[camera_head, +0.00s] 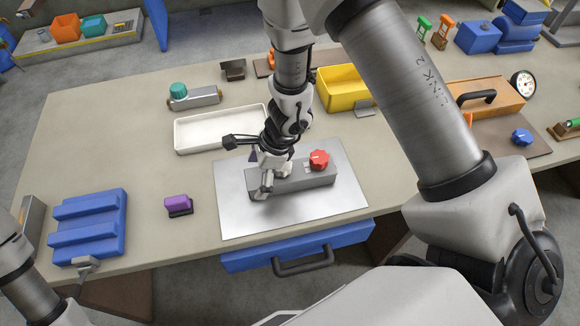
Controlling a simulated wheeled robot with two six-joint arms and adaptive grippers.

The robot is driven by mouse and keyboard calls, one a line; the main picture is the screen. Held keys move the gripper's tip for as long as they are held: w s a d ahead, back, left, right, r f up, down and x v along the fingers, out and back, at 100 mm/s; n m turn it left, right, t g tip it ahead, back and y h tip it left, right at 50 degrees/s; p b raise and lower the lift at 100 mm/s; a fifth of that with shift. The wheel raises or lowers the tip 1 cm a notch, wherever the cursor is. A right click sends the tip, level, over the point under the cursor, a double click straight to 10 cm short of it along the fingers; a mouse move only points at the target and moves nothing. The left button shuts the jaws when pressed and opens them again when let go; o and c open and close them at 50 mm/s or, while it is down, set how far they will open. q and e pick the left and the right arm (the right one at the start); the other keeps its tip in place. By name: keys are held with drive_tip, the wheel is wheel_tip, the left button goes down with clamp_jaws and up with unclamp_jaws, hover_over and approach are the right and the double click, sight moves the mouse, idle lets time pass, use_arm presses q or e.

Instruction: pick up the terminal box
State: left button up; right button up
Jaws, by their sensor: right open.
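A long grey box with a red knob (319,159) on top lies on a bare metal plate (345,195) at the table's front. I take this grey box (318,181) to be the terminal box, but no label shows to confirm it. My right gripper (274,182) points down at the left part of the box, with its fingers apart. The gripper hides part of the box's left end, and I cannot tell whether a finger touches it.
A white tray (190,136) and a yellow bin (345,97) stand behind the plate. A teal-knobbed grey block (205,97) is at back left. A purple block (177,203) and blue rack (88,226) are left. A blue drawer (244,260) sits below the front edge.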

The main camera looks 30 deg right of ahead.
drive_tip(key=x, duration=0.2)
drive_tip(key=shift+w+d+f, duration=0.1)
drive_tip(key=shift+w+f, duration=0.1)
drive_tip(key=shift+f, duration=0.25)
drive_tip(key=shift+w+f, duration=0.2)
drive_tip(key=shift+s+r, duration=0.1)
drive_tip(key=shift+s, duration=0.1)
drive_tip(key=c, duration=1.6)
